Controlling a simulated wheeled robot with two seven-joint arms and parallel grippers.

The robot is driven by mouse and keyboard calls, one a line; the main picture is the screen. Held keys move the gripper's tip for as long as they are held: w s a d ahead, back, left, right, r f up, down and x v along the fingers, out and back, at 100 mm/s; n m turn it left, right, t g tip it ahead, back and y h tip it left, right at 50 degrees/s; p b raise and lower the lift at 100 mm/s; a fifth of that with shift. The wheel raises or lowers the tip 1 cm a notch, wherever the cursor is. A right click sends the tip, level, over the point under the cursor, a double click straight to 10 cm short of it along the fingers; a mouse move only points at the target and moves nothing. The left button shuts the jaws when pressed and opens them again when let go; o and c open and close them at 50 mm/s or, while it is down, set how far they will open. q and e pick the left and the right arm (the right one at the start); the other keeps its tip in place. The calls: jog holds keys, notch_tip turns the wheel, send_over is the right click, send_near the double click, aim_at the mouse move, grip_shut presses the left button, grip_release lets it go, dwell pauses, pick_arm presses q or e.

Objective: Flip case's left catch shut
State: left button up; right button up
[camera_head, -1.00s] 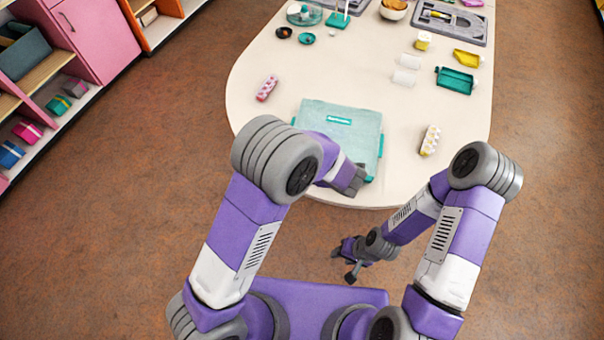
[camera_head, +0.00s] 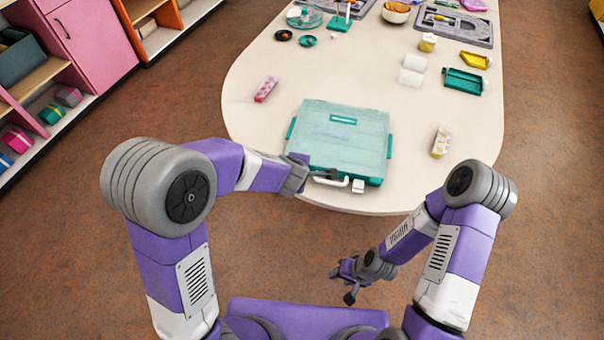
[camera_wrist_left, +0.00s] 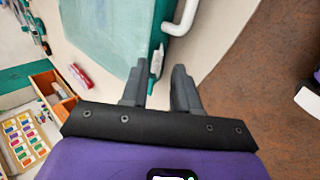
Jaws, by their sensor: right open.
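The teal case (camera_head: 357,115) lies closed on the table's near end, with a white handle (camera_head: 338,183) on its front edge. A white catch (camera_head: 358,186) shows right of the handle. My left gripper (camera_head: 318,171) is at the case's front left, its fingers apart. In the left wrist view, the case edge (camera_wrist_left: 158,30) runs ahead of the left gripper (camera_wrist_left: 160,78). My right gripper (camera_head: 343,285) is open and empty, below the table's near edge.
A pink-and-white block (camera_head: 266,89) lies left of the case and a yellow-and-white one (camera_head: 441,141) right of it. A teal tray (camera_head: 464,81), white pieces and boards stand farther back. Bare table (camera_head: 400,190) shows at the case's right.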

pick_arm(q)
jog(key=shift+x, duration=0.95)
grip_shut()
jog(key=g+p, duration=0.1)
jog(key=p, duration=0.5)
jog(key=shift+w+r, duration=0.15)
jog(key=shift+r, duration=0.25)
jog(key=shift+f+p, duration=0.15)
jog(key=shift+p, duration=0.35)
jog(key=shift+f+g, duration=0.1)
jog(key=shift+g, duration=0.2)
